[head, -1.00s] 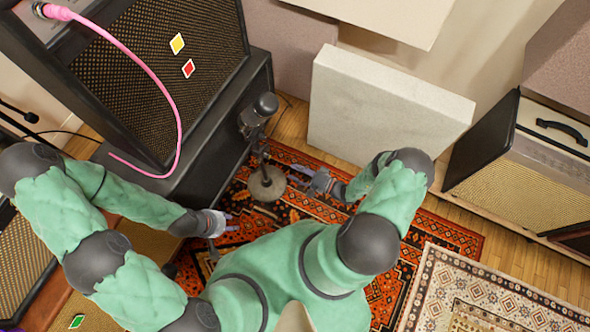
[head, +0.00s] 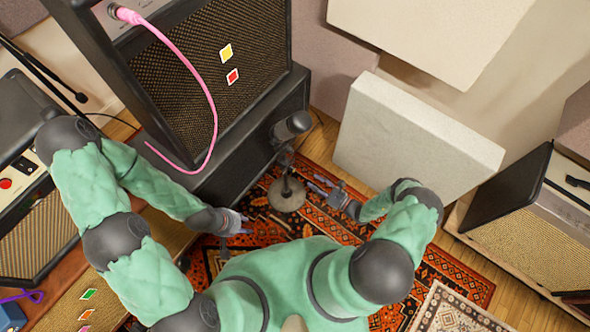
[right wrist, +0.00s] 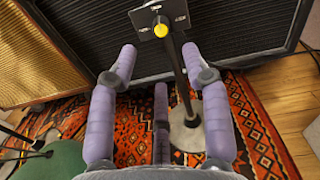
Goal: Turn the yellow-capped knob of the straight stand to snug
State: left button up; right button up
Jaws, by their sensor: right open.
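The yellow-capped knob (right wrist: 160,29) faces my camera there, above and beyond the fingers. My right gripper (head: 316,186) is just right of the stand, open and empty, not touching the knob; its purple fingers (right wrist: 162,85) are spread in the wrist view. My left gripper (head: 248,222) is left of and nearer than the base; its finger opening is too small to judge.
A large amplifier (head: 215,85) with a pink cable (head: 190,50) stands on a dark cabinet close behind and left of the stand. A pale panel (head: 415,135) leans behind at right. Another amplifier (head: 530,240) stands at far right. Rug right of the base is partly clear.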

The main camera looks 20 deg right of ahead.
aim_at(294, 170)
jog(key=b+x, duration=0.2)
jog(key=x, duration=0.8)
jog(key=shift+w+a, duration=0.25)
jog(key=shift+w, duration=0.05)
grip_shut()
